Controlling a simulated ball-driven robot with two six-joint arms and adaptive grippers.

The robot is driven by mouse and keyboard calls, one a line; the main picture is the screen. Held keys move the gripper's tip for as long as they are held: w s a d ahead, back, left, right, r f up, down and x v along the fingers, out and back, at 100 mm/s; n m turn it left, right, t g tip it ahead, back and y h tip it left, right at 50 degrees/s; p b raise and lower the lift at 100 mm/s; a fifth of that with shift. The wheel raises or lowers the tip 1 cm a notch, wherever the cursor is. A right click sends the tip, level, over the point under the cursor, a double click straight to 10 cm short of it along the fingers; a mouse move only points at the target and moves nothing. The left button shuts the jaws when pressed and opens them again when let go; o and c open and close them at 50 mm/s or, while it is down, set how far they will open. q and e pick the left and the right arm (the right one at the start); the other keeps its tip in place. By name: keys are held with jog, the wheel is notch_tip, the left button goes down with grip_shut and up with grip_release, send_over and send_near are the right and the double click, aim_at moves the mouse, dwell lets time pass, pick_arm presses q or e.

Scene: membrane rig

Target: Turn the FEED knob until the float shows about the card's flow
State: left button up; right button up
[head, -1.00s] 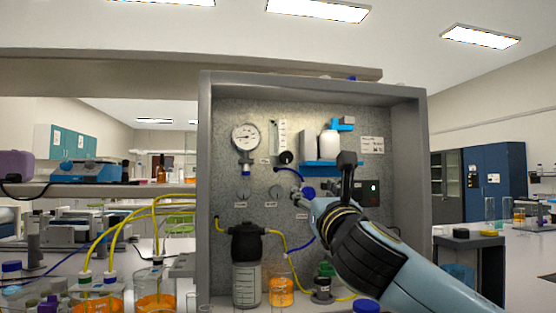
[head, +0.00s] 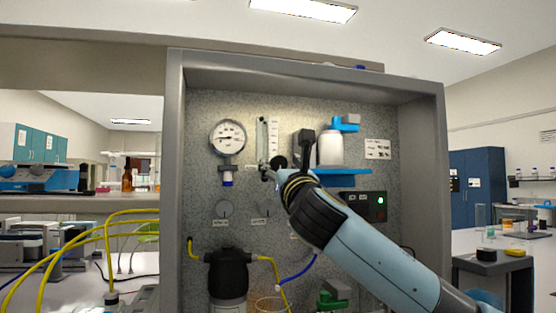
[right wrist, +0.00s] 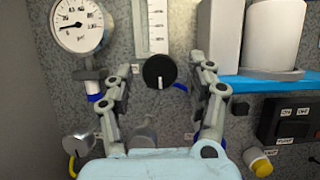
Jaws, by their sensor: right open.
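The flowmeter (head: 269,136) is a narrow upright tube with a white scale on the panel; it also shows in the right wrist view (right wrist: 151,24). A black round knob (head: 279,162) sits at its foot, and is plain in the right wrist view (right wrist: 160,71) with a white pointer mark. I cannot read its label or make out the float. My right gripper (right wrist: 161,66) is open, its fingers on either side of the black knob, with gaps to it. The white card (head: 377,149) is at the panel's upper right, its print too small to read. My left gripper is out of view.
A pressure gauge (head: 228,138) is left of the flowmeter. A blue shelf (head: 343,172) with a white bottle (head: 330,149) is to the right. The grey frame (head: 174,190) walls the panel.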

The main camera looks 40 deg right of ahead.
jog(key=shift+x, duration=1.25)
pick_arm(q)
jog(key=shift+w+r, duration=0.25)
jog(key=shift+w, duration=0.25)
pick_arm(e)
jog(key=c, duration=1.2)
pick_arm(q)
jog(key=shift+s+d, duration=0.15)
pick_arm(e)
jog(key=shift+o, duration=0.2)
